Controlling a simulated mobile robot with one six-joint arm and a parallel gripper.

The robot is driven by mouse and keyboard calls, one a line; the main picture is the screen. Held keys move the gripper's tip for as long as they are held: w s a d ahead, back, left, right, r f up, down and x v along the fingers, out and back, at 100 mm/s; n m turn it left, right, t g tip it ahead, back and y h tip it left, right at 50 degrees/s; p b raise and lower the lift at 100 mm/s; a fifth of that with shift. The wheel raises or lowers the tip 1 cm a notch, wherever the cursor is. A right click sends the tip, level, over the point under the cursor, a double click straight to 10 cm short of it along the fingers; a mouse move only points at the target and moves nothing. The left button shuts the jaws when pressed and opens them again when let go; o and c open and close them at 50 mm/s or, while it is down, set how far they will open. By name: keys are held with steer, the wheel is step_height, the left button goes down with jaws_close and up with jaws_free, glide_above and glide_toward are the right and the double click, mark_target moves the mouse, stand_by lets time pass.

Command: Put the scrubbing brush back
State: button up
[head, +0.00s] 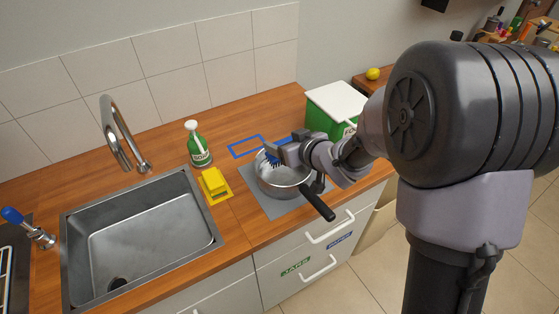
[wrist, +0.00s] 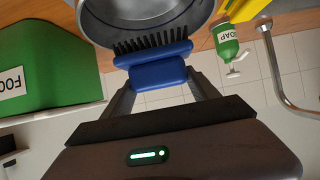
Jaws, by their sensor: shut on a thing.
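My gripper (wrist: 160,88) is shut on the blue scrubbing brush (wrist: 155,62), with its dark bristles pointing away from the jaws. In the head view my gripper (head: 279,150) holds the brush (head: 271,157) at the pot's far rim, over or just inside it; I cannot tell if the bristles touch the pot. The metal pot (head: 285,181) with a black handle stands on a grey mat (head: 258,197). A blue outlined rectangle (head: 233,155) on the counter, behind the pot, is partly hidden by my arm and looks empty.
A green soap bottle (head: 199,146) and a yellow sponge on a yellow mat (head: 222,199) stand left of the pot. A green food bin (head: 318,122) with a white lid is behind right. The sink (head: 150,235) is at left.

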steer(key=w+a+r+n+g+y+p, duration=0.1)
steer(key=w+a+n+g+y+p, duration=0.25)
steer(key=w+a, duration=0.95)
steer(key=shift+n, duration=0.55)
step_height(320, 180, down, 10)
steer(key=b, duration=0.6)
steer(key=shift+r, duration=0.2)
steer(key=shift+f, duration=0.1)
steer(key=o, duration=1.4)
steer(key=shift+f, duration=0.1)
steer(key=shift+c, duration=0.2)
